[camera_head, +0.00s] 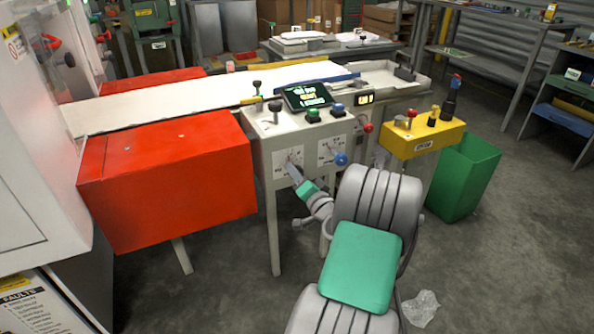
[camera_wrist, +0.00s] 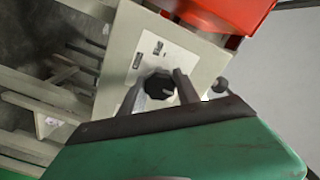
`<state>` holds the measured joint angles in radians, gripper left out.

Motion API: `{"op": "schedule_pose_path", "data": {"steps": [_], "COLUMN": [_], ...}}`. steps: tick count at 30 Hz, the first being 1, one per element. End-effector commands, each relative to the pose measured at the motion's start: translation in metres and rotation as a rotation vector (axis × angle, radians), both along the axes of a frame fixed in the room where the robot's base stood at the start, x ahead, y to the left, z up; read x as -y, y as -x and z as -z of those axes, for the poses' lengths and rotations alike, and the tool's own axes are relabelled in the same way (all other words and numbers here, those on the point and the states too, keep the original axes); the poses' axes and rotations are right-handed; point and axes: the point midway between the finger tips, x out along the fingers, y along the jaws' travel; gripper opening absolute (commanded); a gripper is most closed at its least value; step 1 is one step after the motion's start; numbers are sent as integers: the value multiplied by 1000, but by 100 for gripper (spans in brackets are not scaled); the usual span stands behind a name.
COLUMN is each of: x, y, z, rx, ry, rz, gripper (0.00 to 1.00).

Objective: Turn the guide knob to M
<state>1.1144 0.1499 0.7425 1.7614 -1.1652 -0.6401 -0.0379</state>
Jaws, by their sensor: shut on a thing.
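The guide knob (camera_wrist: 159,86) is a dark, faceted round knob on a white plate (camera_wrist: 136,62) of the machine's front panel. My gripper (camera_wrist: 156,84) has one finger on each side of the knob and is shut on it. In the head view my gripper (camera_head: 296,173) reaches the left white plate (camera_head: 282,160) on the cream control box (camera_head: 263,150) and mostly hides the knob. The markings on the plate are too small to read, and I cannot tell which letter the knob points to.
A lever with a blue ball (camera_head: 341,159) sticks out just right of my gripper. A large red cover (camera_head: 170,175) stands to the left. A yellow box (camera_head: 424,140) and a green bin (camera_head: 464,177) are on the right. Crumpled clear plastic (camera_head: 421,308) lies on the floor.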

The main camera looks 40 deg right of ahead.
Motion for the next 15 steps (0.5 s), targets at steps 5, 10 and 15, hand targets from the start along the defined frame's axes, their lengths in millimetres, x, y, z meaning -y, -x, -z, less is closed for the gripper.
{"op": "schedule_pose_path", "data": {"steps": [5, 10, 15], "x": [-1, -1, -1], "y": [0, 0, 0], "z": [-1, -2, -2], "rx": [44, 90, 136], "ry": [-163, -319, -474], "rz": [-1, 0, 0], "gripper": [0, 0, 0]}}
